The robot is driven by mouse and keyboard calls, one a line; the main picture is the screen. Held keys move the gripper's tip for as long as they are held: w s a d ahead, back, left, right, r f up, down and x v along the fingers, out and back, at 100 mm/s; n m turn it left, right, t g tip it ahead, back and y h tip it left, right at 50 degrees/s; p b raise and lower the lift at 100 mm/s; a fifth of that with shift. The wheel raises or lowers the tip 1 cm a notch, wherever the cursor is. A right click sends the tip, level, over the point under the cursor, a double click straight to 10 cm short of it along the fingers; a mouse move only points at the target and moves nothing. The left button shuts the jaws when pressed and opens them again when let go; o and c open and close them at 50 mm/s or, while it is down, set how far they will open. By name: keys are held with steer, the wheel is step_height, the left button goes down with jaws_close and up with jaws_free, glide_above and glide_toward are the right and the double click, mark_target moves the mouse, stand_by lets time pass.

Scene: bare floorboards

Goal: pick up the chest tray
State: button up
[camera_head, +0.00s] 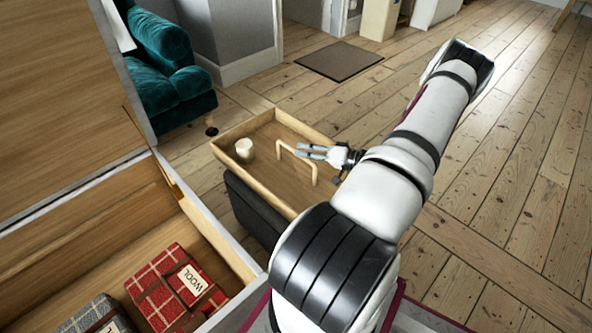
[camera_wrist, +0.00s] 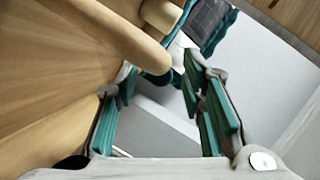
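The wooden chest tray (camera_head: 234,130) is a shallow open box with a raised, arched handle (camera_head: 283,147). It rests on a dark box-like support beside the open chest. A rounded wooden bar (camera_wrist: 112,32), apparently the handle, reaches toward the gap between the fingertips. I cannot tell if they touch it.
The open chest (camera_head: 75,225) at the left holds folded red plaid (camera_head: 160,285) and grey plaid cloths. Its lid (camera_head: 60,90) stands up. The dark support (camera_head: 250,208) is under the tray. A teal sofa (camera_head: 165,65) stands behind. The floorboards at the right are clear.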

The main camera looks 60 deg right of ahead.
steer(key=b+x, duration=0.1)
steer(key=x, duration=0.3)
steer(key=shift+f, duration=0.15)
steer(key=shift+c, duration=0.2)
jaws_close()
steer(key=shift+w, duration=0.1)
